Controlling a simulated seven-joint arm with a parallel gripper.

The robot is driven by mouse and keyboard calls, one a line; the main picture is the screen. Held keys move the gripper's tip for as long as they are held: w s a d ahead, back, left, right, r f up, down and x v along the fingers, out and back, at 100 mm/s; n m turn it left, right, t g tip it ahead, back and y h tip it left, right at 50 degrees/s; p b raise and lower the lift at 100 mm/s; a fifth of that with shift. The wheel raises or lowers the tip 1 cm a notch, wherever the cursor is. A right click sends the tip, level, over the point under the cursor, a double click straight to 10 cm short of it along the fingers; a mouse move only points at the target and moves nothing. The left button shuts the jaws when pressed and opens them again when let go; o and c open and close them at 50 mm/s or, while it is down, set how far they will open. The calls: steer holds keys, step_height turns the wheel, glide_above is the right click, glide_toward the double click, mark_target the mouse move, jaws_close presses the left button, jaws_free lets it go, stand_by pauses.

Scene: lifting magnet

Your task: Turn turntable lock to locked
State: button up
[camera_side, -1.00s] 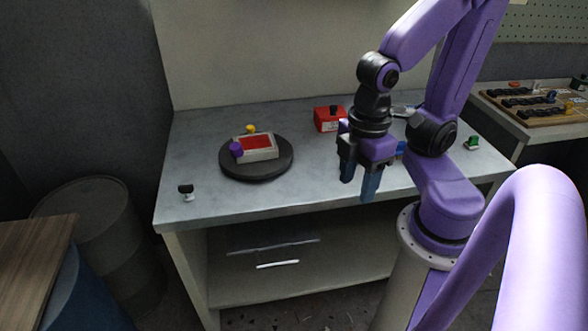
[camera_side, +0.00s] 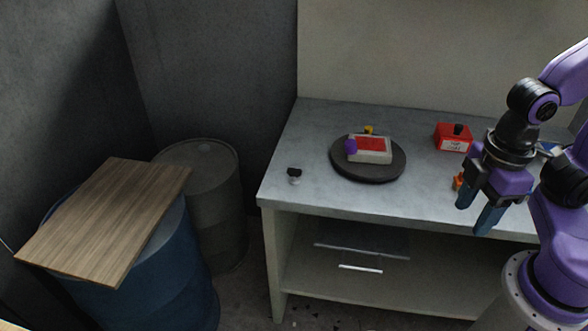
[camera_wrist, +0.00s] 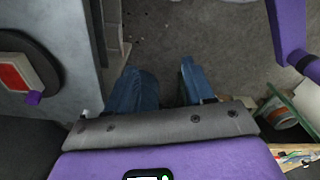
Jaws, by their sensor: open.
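A round dark turntable (camera_side: 368,172) lies on the grey workbench. It carries a pale box with a red top (camera_side: 370,147), a purple knob (camera_side: 351,146) on the box's left and a yellow knob (camera_side: 369,129) behind it. Which part is the lock, and its setting, I cannot tell. My gripper (camera_side: 476,216) is open and empty, pointing down near the bench's front edge, well right of the turntable. In the wrist view, my gripper's blue fingers (camera_wrist: 164,85) stand apart, with floor behind; the turntable (camera_wrist: 48,62) and purple knob (camera_wrist: 33,98) show at the left edge.
A red box with a black knob (camera_side: 453,140) stands behind my gripper. A small orange thing (camera_side: 458,181) is beside my fingers. A small black-topped fitting (camera_side: 294,174) sits at the bench's front left.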

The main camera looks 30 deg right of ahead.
steer(key=c, duration=0.3)
steer(key=w+a+r+m, duration=0.1)
steer(key=w+a+r, duration=0.2)
steer(key=w+a, duration=0.55)
steer(key=m, duration=0.3)
glide_above(294, 169)
step_height(294, 169, down, 3)
step_height(294, 169, down, 17)
steer(key=shift+r, duration=0.1)
jaws_close()
